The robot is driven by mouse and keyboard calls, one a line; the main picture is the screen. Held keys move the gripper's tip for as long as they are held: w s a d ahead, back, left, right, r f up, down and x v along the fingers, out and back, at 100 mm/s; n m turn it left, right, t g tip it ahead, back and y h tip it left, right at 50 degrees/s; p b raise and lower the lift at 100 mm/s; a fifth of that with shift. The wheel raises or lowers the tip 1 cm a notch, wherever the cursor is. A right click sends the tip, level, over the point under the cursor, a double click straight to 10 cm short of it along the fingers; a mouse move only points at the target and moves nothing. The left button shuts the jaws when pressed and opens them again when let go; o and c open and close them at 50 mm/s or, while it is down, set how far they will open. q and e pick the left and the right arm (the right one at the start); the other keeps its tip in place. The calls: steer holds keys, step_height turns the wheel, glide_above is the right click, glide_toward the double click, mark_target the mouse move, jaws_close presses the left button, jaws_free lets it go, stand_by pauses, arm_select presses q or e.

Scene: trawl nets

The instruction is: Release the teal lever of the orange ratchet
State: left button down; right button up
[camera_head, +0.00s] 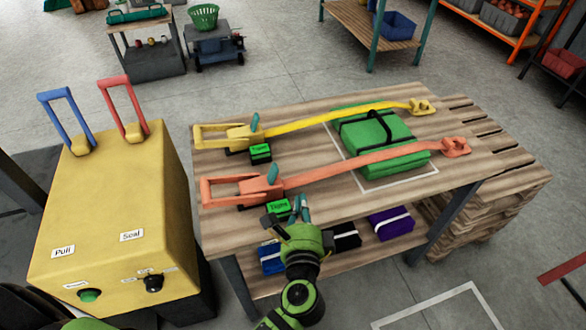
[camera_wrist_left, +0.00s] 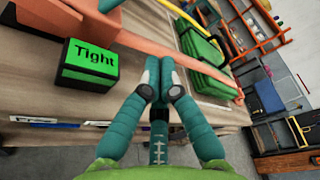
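The orange ratchet (camera_head: 240,189) lies on the near side of the wooden table, its strap running right over the green bundle. Its teal lever (camera_head: 273,174) stands tilted on the ratchet body. In the left wrist view, the lever (camera_wrist_left: 108,4) shows only as a small teal piece at the top edge. A green block (camera_wrist_left: 90,60) reading "Tight" sits beside the ratchet. My left gripper (camera_head: 299,206) is at the table's near edge, right of the block and apart from the lever. Its teal fingertips (camera_wrist_left: 160,85) are together, with nothing visible between them. My right gripper is not in view.
A yellow ratchet (camera_head: 235,135) with its own teal lever lies farther back. The green bundle (camera_head: 378,138) stands at the table's right. A yellow cabinet (camera_head: 110,200) with blue and red handles stands left. Dark and coloured packs (camera_head: 390,222) lie on the lower shelf.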

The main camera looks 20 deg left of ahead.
mark_target(273, 174)
arm_select(q)
steer(key=shift+s+r, duration=0.1)
steer(key=shift+r, duration=0.05)
steer(key=shift+s+d+r, duration=0.1)
steer(key=shift+s+d, duration=0.05)
steer(key=shift+s, duration=0.1)
steer(key=shift+p+x, duration=0.3)
steer(key=shift+x, duration=0.6)
steer(key=p+x, duration=0.1)
steer(key=x, duration=0.7)
steer(key=a+p, duration=0.1)
steer(key=s+a+r+p, duration=0.1)
steer(key=shift+s+a+r+p, duration=0.15)
steer(key=shift+s+a+p, duration=0.1)
steer(key=shift+p, duration=0.05)
steer(key=shift+s+a, duration=0.3)
steer(key=shift+a, duration=0.05)
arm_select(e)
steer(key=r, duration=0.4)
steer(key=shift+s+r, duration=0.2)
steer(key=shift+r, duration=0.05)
arm_select(q)
steer(key=shift+w, duration=0.1)
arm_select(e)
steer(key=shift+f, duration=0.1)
